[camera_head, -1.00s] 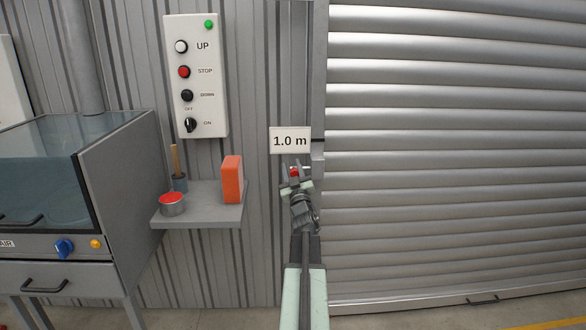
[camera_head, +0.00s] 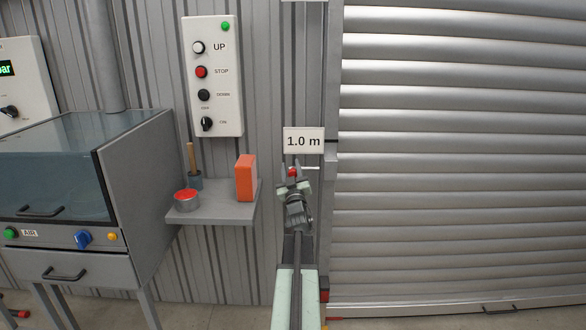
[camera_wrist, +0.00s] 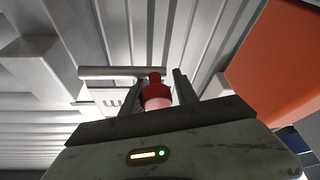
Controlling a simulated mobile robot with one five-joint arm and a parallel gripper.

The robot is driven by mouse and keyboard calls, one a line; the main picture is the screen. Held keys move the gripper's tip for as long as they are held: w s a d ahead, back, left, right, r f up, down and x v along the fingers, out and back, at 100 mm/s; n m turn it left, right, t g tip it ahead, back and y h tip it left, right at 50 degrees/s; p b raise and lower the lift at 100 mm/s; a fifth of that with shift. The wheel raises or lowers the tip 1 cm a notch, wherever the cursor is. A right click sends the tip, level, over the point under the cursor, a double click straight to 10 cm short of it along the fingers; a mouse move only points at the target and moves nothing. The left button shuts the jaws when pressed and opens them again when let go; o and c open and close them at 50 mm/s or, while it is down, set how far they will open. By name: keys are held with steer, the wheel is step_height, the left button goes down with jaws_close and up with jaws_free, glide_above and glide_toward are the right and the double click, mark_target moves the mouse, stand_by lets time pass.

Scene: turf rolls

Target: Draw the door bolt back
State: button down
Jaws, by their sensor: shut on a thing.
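The door bolt is a grey metal rod (camera_head: 309,168) with a red knob (camera_head: 293,172), below the "1.0 m" sign and left of the shutter's frame. In the wrist view the rod (camera_wrist: 112,72) lies crosswise beyond the fingers, and the red knob (camera_wrist: 154,92) stands between them. My gripper (camera_head: 292,175) is shut on the red knob; its two fingers also show in the wrist view (camera_wrist: 157,98). Whether the rod's right end is clear of the frame's bracket (camera_head: 330,165) I cannot tell.
The "1.0 m" sign (camera_head: 303,141) hangs just above my gripper. The roller shutter (camera_head: 460,160) is closed on the right.

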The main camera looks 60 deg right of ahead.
steer(key=c, duration=1.1)
jaws_free()
steer(key=shift+w+a, duration=0.3)
steer(key=shift+w, duration=0.15)
steer(key=shift+s+d, duration=0.15)
steer(key=shift+s, duration=0.05)
steer(key=shift+s, duration=0.15)
steer(key=shift+s+a+f, duration=0.2)
steer(key=shift+a, duration=0.05)
steer(key=b+v, duration=0.3)
steer(key=v, duration=0.4)
steer(key=shift+w+a, duration=0.1)
steer(key=shift+w, duration=0.05)
